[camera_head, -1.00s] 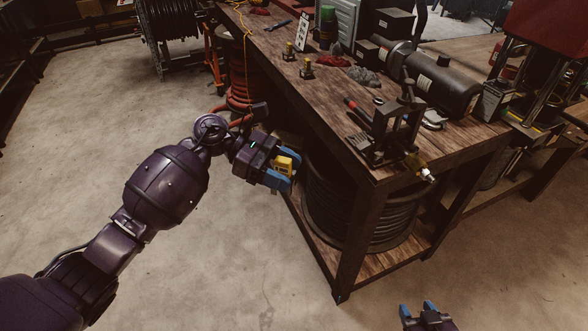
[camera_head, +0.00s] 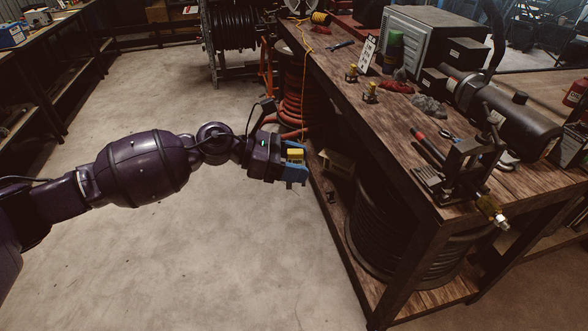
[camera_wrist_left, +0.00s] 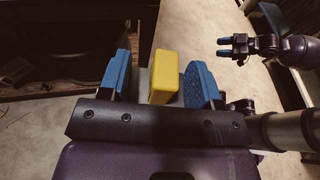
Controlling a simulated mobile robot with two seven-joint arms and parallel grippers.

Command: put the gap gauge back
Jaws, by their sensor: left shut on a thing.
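The gap gauge shows as a yellow block (camera_head: 295,155) held between the blue fingers of my left gripper (camera_head: 297,173). In the left wrist view the yellow block (camera_wrist_left: 163,77) stands between the two blue fingers, with a grey part beside it. My left gripper is shut on it and holds it in the air, left of the workbench, over the floor side. My right gripper (camera_wrist_left: 226,47) shows only in the left wrist view, small, with its two blue fingertips apart and nothing seen between them.
The wooden workbench (camera_head: 390,150) carries a hand crimper (camera_head: 460,170), a dark cylinder (camera_head: 520,120), brass fittings (camera_head: 370,92) and a grey cabinet (camera_head: 425,45). A hose coil (camera_head: 375,230) lies on its lower shelf. The concrete floor (camera_head: 190,250) is clear.

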